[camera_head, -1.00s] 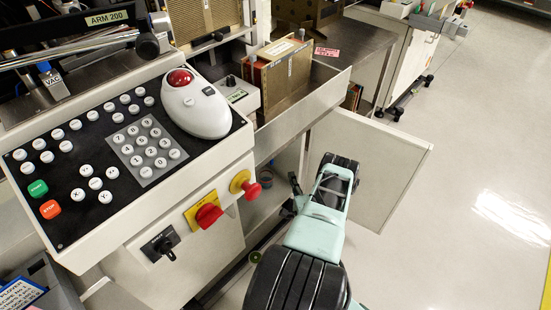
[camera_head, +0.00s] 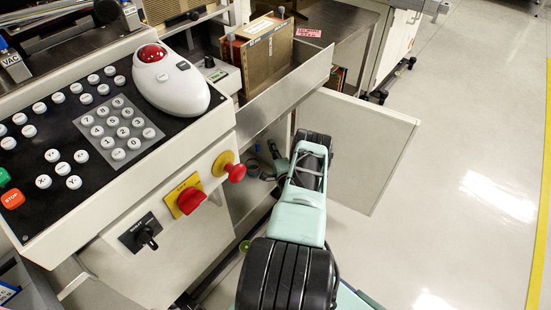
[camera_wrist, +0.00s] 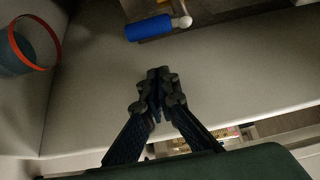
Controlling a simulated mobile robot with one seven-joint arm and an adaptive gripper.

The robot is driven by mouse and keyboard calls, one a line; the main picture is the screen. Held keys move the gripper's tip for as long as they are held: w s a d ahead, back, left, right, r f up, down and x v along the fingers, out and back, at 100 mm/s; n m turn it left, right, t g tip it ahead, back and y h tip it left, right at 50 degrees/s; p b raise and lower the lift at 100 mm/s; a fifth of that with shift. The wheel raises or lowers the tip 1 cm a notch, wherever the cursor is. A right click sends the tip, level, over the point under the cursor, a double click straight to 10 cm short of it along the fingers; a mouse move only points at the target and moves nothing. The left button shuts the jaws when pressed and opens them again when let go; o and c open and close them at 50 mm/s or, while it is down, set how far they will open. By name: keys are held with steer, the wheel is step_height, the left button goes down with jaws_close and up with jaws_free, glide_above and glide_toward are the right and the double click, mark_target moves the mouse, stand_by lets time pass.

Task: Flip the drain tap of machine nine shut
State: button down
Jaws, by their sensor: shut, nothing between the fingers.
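In the wrist view my gripper (camera_wrist: 160,88) is shut and empty, its fingertips together over a pale grey surface. Beyond the fingertips, at the top, lies a blue cylinder (camera_wrist: 148,28) with a small pale knob (camera_wrist: 185,21) at its right end. It looks like a lever handle with a blue sleeve, possibly the drain tap, but I cannot be sure. The fingers are apart from it in the picture. In the head view my arm reaches into the open lower bay of the machine (camera_head: 165,235), and the tap cannot be made out there.
An open cabinet door (camera_head: 365,150) stands right of my arm. Above are the control panel (camera_head: 100,185), a red knob on yellow (camera_head: 190,200) and a red button (camera_head: 236,172). A red-rimmed container (camera_wrist: 15,55) is at left in the wrist view. The floor at right is clear.

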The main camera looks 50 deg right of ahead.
mark_target(257, 147)
steer(key=a, duration=0.4)
steer(key=shift+w, duration=0.2)
steer(key=shift+a, duration=0.1)
steer(key=shift+m+y+p, duration=0.3)
steer(key=shift+m+p, duration=0.1)
steer(key=shift+m, duration=0.1)
